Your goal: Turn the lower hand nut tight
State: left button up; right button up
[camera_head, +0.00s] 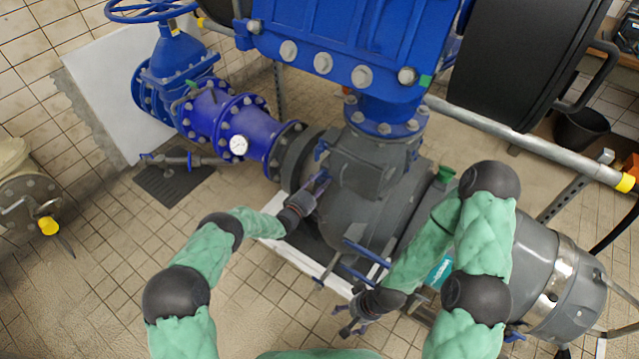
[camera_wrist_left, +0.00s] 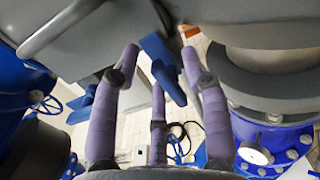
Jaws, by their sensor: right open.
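A blue winged hand nut (camera_wrist_left: 163,68) shows between the fingers of my left gripper (camera_wrist_left: 160,62) in the left wrist view. The fingers are spread on both sides of it, apart from each other; I cannot tell whether any touches it. In the head view my left gripper (camera_head: 321,184) is at the left side of the grey pump housing (camera_head: 368,165), and its fingers partly hide that nut. Another blue hand nut (camera_head: 320,150) sits just above. My right gripper (camera_head: 350,322) is open and empty, low in front of the pump.
Blue bar-like handles (camera_head: 366,252) stick out on the pump's front, above my right gripper. A blue pipe with a white gauge (camera_head: 238,145) joins at the left. A grey rail (camera_head: 500,130) crosses at the right. The tiled floor at the left front is free.

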pick_arm(q)
jog(key=shift+w+a+f, duration=0.1)
jog(key=shift+a, duration=0.1)
jog(key=shift+a, duration=0.15)
jog(key=shift+s+a, duration=0.2)
jog(key=v, duration=1.1)
jog(key=shift+s, duration=0.2)
jog(key=shift+d, duration=0.1)
